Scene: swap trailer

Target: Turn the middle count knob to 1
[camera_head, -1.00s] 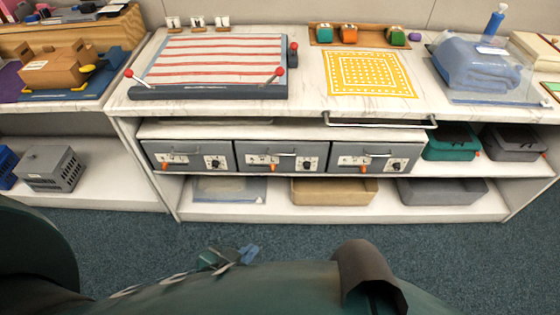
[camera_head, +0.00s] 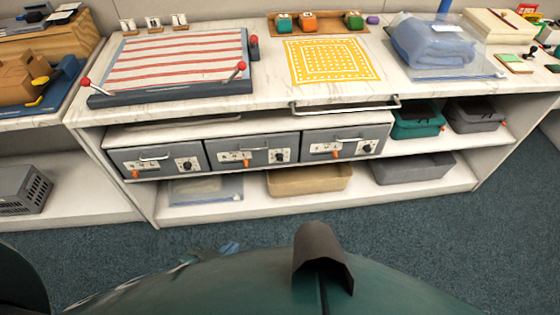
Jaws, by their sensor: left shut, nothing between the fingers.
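Three grey drawer units sit side by side on the shelf under the marble top. The middle unit (camera_head: 229,152) has a black round knob (camera_head: 279,156) on a white plate at its right, a metal handle and an orange lever. The knob's marks are too small to read. My right gripper is not in view.
The left unit (camera_head: 128,158) and right unit (camera_head: 372,134) have similar knobs. A metal rail (camera_head: 345,108) runs along the counter front above them. Bins, including a tan one (camera_head: 310,182), stand on the lower shelf. Carpet in front is clear.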

